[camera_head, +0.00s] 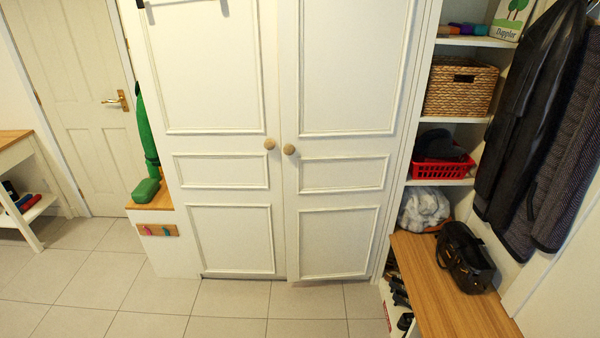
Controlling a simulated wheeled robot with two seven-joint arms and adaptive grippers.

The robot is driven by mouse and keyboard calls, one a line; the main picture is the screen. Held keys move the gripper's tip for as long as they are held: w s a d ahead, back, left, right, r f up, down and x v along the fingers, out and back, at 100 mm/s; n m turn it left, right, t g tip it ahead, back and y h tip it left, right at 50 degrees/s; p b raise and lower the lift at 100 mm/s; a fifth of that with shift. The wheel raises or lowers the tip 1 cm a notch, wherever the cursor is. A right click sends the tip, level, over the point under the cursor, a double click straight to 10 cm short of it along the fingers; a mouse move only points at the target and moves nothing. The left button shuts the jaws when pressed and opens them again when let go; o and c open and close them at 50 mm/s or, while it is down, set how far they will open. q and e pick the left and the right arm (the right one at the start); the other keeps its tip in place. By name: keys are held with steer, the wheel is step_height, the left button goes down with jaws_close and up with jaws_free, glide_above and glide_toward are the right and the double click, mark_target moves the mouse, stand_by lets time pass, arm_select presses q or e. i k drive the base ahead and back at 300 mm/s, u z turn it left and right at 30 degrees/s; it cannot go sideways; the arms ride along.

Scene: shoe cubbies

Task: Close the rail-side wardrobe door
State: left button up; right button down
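The white wardrobe has two panelled doors side by side. The right door (340,170) is on the side of the hanging coats, and the left door (222,195) is beside it. Each has a round wooden knob near the middle seam, the left knob (269,144) slightly higher than the right knob (289,149). Both doors look nearly flush. A narrow strip shows between them, and I cannot tell whether the right door stands slightly ajar. Neither of my grippers is in view.
Right of the wardrobe are shelves with a wicker basket (460,88) and a red basket (440,168). Dark coats (530,120) hang over a wooden bench (440,290) holding a black bag (465,257). The tiled floor (230,310) in front is clear.

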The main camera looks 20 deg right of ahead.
mark_target(346, 68)
steer(key=z, duration=0.4)
steer(key=i, duration=1.3)
steer(key=u, duration=0.35)
